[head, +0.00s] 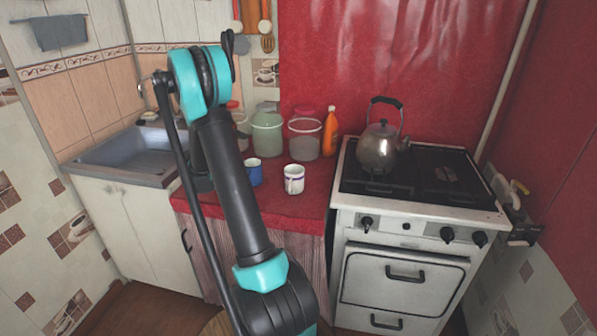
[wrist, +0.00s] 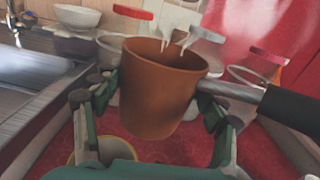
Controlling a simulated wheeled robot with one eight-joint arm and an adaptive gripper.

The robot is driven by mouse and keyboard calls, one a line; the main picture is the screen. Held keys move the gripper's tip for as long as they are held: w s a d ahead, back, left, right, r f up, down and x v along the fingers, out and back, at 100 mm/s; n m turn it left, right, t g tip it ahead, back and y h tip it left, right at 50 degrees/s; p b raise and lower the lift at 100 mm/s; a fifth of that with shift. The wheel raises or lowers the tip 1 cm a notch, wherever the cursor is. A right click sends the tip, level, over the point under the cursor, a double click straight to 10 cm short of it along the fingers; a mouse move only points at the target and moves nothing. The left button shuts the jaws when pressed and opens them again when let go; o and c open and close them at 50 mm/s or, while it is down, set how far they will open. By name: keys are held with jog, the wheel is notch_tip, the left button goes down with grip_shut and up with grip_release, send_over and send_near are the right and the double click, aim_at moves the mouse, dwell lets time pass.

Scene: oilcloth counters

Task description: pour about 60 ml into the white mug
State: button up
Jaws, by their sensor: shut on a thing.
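In the wrist view, my gripper (wrist: 158,112) is shut on a brown pot (wrist: 160,95), one finger at each side. The pot looks about upright, its mouth upward. A metal handle with a black grip (wrist: 292,108) runs from it to the right. Part of its inner wall shows; I cannot see any liquid. In the head view, the white mug (head: 294,180) with a dark pattern stands upright on the red counter (head: 290,205). My arm hides the gripper and most or all of the pot there. I cannot identify the white mug in the wrist view.
A blue mug (head: 253,173) stands just left of the white mug. Jars (head: 267,134) and an orange bottle (head: 330,133) stand behind. A kettle (head: 378,147) is on the stove (head: 420,190) at right; a sink (head: 125,155) is at left. A round rim (wrist: 75,158) shows below the pot.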

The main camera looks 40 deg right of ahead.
jog(key=s+d+f+m+g+h, duration=0.3)
jog(key=s+d+m+g+h, duration=0.1)
jog(key=s+d+m+g, duration=0.6)
jog(key=s+d+g, duration=0.2)
jog(key=s+g, duration=0.1)
jog(key=g, duration=0.1)
jog(key=shift+s+d+g, duration=0.2)
jog(key=shift+s+g, duration=0.05)
jog(key=shift+g, duration=0.15)
jog(key=shift+s+r+m, duration=0.1)
jog(key=shift+m, duration=0.2)
jog(key=s+r+m+t+y, duration=0.1)
jog(key=s+m+t+y, duration=0.1)
jog(key=s+m, duration=0.4)
jog(key=shift+s+d+m+t+p, duration=0.15)
jog(key=shift+d+m+t+p, duration=0.15)
jog(key=shift+m, duration=1.7)
jog(key=shift+r, duration=0.15)
